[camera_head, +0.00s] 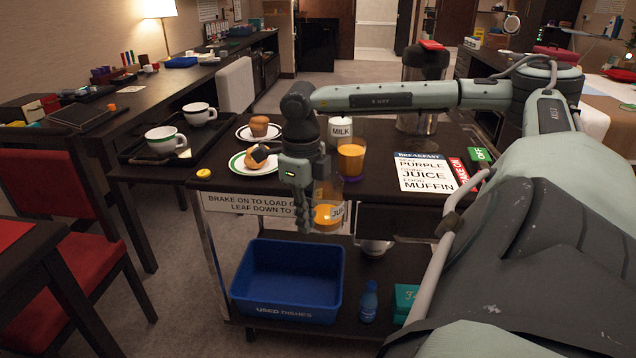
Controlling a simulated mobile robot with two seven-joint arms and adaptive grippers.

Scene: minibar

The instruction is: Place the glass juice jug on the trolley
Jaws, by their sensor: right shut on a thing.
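The glass juice jug (328,214), part filled with orange juice and with a partly visible label, hangs about upright just off the near edge of the trolley top (232,172). My right gripper (308,210) points down and is shut on the jug at its left side; the fingers hide part of the jug. The jug looks level with or slightly below the top's edge, in front of the sign on the trolley. My left gripper is not in view.
The trolley top holds a glass of orange juice (350,162), a milk container (341,131), plates with a muffin (259,126) and a bun (255,158), and a breakfast card (428,172). A blue bin (288,280) and bottle (369,302) stand on the lower shelf. A red chair (65,205) is left.

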